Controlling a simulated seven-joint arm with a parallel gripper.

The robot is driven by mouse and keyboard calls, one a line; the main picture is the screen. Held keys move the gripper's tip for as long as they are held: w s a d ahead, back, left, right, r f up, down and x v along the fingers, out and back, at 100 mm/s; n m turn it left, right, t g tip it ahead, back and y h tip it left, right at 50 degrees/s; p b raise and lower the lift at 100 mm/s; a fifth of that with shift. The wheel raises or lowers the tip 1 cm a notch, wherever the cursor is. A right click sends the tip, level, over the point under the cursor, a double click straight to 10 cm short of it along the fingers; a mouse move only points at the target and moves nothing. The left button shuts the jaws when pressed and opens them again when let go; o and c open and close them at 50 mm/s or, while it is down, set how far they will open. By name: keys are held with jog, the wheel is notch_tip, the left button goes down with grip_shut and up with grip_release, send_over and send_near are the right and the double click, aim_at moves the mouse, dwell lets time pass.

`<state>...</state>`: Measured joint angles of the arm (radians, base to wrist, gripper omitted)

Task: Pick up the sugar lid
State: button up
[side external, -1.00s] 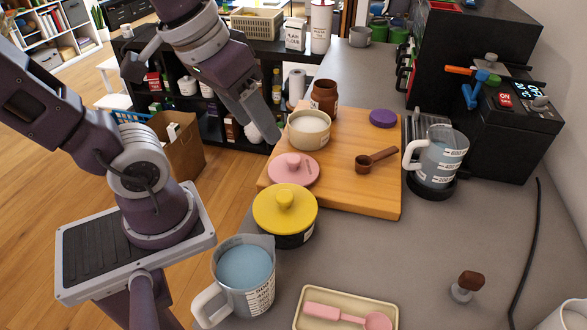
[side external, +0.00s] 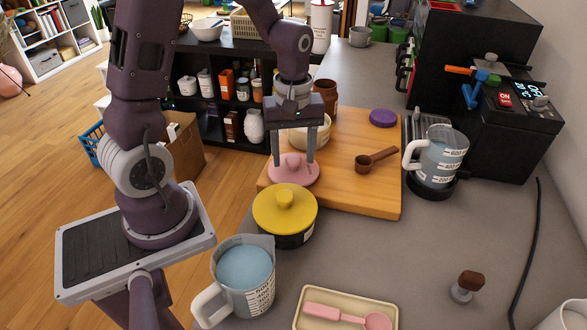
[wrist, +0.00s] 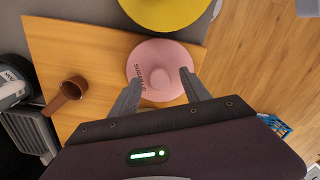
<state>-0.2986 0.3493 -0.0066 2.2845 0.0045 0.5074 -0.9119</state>
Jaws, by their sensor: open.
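The pink sugar lid (side external: 294,172), round with a knob on top, lies flat on the wooden board near its left edge. It also shows in the wrist view (wrist: 158,57), with lettering on its surface. My gripper (side external: 293,158) is open above the lid, with its fingers on either side of the knob. In the wrist view the fingertips (wrist: 160,78) straddle the knob with gaps on both sides. I cannot tell whether the fingertips touch the lid. Behind my gripper, a cream bowl of white powder (side external: 324,134) is partly hidden.
The pot with a yellow lid (side external: 285,210) stands close in front of the pink lid. A brown scoop (side external: 377,160), purple lid (side external: 383,117) and brown jar (side external: 327,93) are on the wooden board (side external: 372,197). A blue-filled measuring jug (side external: 245,270) stands nearer the camera.

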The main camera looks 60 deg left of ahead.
aim_at(294, 157)
grip_shut()
jog(key=shift+r, duration=0.15)
notch_tip(294, 157, up, 9)
jog(key=w+a+r+n, duration=0.3)
jog(key=w+a+r, duration=0.2)
jog(key=w+a, duration=0.4)
jog(key=shift+w+r, duration=0.25)
jog(key=shift+r, duration=0.05)
jog(key=shift+a, duration=0.1)
